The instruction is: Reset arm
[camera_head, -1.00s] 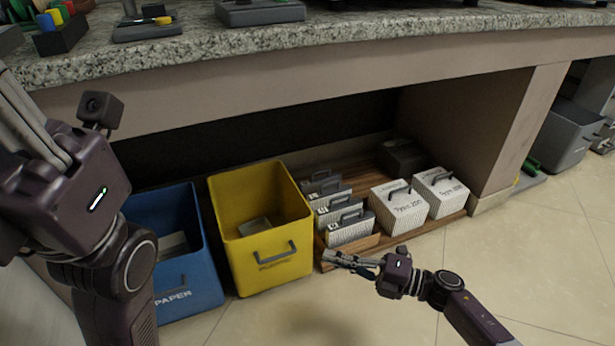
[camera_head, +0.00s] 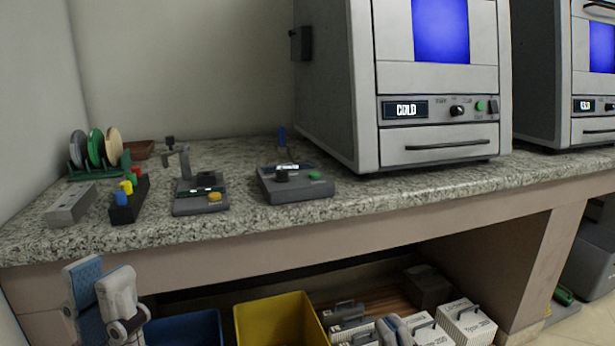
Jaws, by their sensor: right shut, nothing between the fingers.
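My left gripper (camera_head: 102,272) points upward at the lower left, in front of the counter's front edge. Its two fingers stand apart with a bluish pad showing, and nothing is seen between them. My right gripper (camera_head: 396,328) shows only its fingertips at the bottom edge, in front of the white boxes under the counter. Its fingers are close together, shut and empty. The rest of both arms is mostly out of view.
The granite counter (camera_head: 400,212) holds a disc rack (camera_head: 95,152), small grey devices (camera_head: 295,185) and a large grey machine (camera_head: 440,100) reading COLD. Below are a blue bin (camera_head: 185,328), a yellow bin (camera_head: 275,322) and white boxes (camera_head: 466,322). The counter's front overhangs them.

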